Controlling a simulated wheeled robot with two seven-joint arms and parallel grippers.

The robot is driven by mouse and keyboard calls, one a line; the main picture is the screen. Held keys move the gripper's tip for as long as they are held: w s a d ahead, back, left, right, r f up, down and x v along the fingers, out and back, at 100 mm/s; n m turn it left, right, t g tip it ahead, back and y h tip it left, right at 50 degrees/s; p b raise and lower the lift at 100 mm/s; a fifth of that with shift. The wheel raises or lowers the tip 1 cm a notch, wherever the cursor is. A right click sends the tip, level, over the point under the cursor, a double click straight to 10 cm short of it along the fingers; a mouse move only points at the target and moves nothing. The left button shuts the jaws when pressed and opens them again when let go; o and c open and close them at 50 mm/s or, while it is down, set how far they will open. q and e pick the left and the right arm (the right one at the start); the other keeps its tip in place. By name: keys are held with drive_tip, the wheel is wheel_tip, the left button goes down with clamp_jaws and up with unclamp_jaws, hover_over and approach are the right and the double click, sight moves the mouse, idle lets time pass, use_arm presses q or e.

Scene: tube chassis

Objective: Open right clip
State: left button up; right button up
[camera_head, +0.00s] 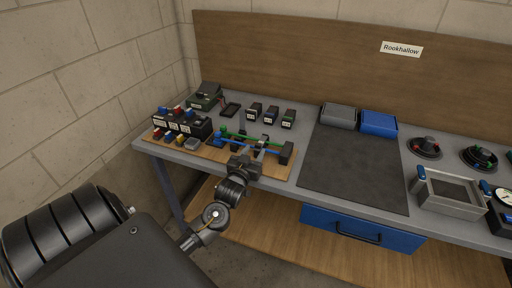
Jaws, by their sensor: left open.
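The tube chassis is a wooden board (280,164) at the table's left front. A green tube (250,137) and a blue tube (255,149) run across it towards a dark end block (287,153) at its right. The clips are small; one grey piece that may be the right clip shows around the tubes near my gripper, but I cannot tell whether it is open. My left gripper (250,149) is open, at the tubes just left of the end block. Its fingers partly hide the tubes, and contact cannot be told. My right gripper is out of view.
A dark block with colored plugs (182,123) stands left of the tubes. Several small labelled boxes stand behind. A dark mat (355,167) lies clear to the right. A blue bin (378,123) and a grey bin (339,116) stand behind it; a metal tray (449,204) is further right.

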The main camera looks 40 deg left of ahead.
sight(261, 141)
use_arm(q)
drive_tip(key=shift+x, duration=1.25)
clamp_jaws()
